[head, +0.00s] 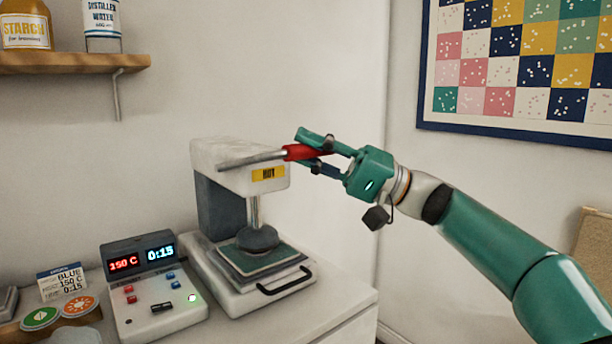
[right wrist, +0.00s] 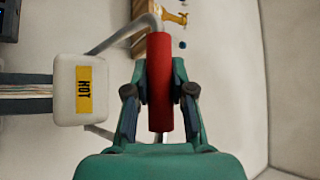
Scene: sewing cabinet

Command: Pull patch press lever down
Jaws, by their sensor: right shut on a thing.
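The patch press (head: 222,160) is a white and grey machine with a yellow HOT label. Its metal lever arm (head: 250,160) runs nearly level across the top to a red handle (head: 298,152). My right gripper (head: 318,152) is shut on the red handle from the right side. In the right wrist view the red handle (right wrist: 159,80) sits between the two fingers. The round press head (head: 257,238) is at or just above the patch stack (head: 262,260) on the base; I cannot tell if they touch. My left gripper is not in view.
A control box (head: 152,290) showing 150 C and 0:15 stands left of the press. A wall shelf (head: 70,63) holds two bottles.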

